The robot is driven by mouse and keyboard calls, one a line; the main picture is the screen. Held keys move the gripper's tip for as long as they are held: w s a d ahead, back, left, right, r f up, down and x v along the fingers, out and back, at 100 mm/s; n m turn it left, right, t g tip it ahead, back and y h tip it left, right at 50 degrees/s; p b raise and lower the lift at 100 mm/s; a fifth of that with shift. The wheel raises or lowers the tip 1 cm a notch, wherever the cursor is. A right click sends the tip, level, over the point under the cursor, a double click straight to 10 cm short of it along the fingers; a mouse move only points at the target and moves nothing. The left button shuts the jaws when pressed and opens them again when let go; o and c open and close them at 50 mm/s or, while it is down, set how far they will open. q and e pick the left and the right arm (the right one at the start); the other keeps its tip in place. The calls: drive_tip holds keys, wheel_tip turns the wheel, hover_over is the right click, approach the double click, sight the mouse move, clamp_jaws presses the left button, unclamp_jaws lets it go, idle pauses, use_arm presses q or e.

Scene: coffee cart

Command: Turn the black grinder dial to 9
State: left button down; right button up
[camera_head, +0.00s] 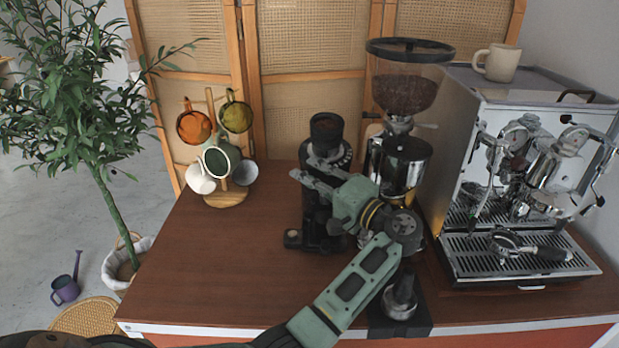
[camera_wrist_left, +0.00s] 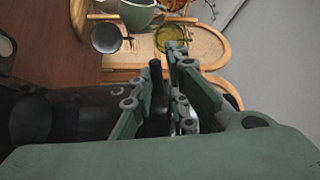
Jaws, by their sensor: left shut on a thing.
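The black grinder (camera_head: 326,128) stands upright on the wooden counter, left of the taller grinder with the bean hopper. My left gripper (camera_head: 308,180) reaches in from the right and its fingers lie across the front of the black grinder's upper body. In the left wrist view the fingers (camera_wrist_left: 157,100) are closed around a slim black piece (camera_wrist_left: 155,72), which seems to be part of the dial. The grinder's dark body fills the left of that view. The dial's numbers cannot be read, and the gripper covers part of it. My right gripper is not in view.
The tall grinder (camera_head: 404,95) stands close behind my left wrist, with the espresso machine (camera_head: 455,150) to its right. A mug tree (camera_head: 226,198) stands at the back left. The counter's left part is clear.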

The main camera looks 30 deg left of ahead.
use_arm(q)
drive_tip(key=c, duration=1.9)
unclamp_jaws()
drive_tip(key=shift+f, duration=0.5)
drive_tip(key=shift+o, duration=0.3)
drive_tip(key=shift+r, duration=0.1)
drive_tip(key=shift+r, duration=0.1)
drive_tip(key=v, duration=0.7)
drive_tip(key=shift+d, duration=0.25)
drive_tip(key=shift+c, duration=0.7)
